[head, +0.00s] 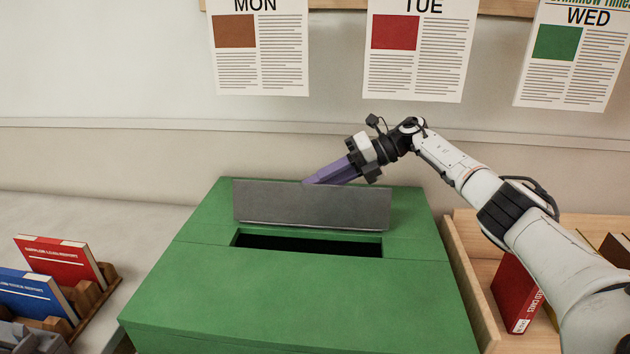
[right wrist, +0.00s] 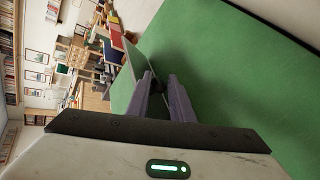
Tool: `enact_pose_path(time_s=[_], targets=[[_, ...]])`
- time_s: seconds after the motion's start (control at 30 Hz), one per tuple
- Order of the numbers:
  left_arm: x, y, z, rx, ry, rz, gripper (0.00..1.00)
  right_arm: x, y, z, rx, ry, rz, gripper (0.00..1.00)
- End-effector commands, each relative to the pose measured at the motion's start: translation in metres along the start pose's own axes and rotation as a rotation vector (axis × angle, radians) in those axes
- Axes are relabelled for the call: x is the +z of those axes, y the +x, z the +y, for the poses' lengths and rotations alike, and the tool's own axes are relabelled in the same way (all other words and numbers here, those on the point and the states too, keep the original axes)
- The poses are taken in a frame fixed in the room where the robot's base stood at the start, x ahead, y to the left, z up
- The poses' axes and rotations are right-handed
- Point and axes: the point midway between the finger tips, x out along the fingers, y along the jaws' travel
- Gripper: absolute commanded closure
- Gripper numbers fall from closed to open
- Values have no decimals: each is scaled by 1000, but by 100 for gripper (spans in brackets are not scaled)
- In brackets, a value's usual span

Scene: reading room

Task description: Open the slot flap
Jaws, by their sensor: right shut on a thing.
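The slot flap (head: 312,205) is a flat grey panel that stands raised along the far side of the dark open slot (head: 305,244). The slot is in the top of the green box (head: 300,300). My right gripper (head: 318,182), with purple fingers, reaches from the upper right to the flap's top edge. It is shut on the flap; the flap hides part of the fingertips. In the right wrist view the fingers (right wrist: 160,95) meet the grey flap (right wrist: 134,58) above the green top. My left gripper is not in view.
Red and blue books (head: 62,260) stand in a wooden rack at the left. A wooden bin (head: 463,270) with books is close to the box's right side. Newspaper sheets (head: 418,50) hang on the wall behind.

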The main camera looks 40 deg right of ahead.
Motion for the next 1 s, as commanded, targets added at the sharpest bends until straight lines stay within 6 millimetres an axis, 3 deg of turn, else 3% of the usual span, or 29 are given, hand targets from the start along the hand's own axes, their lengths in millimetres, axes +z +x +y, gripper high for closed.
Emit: enact_pose_path(time_s=[0.03, 0.4, 0.43, 0.53, 1.0], targets=[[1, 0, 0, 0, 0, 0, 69, -7, 2, -11, -21, 8, 15, 100], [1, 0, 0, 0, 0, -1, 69, -7, 3, -11, -21, 9, 13, 100], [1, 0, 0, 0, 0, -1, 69, -7, 3, -11, -21, 9, 13, 75], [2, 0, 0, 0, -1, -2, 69, -7, 3, -11, -20, 8, 14, 60], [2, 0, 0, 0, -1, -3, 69, -4, 0, -7, -13, 3, 9, 60]])
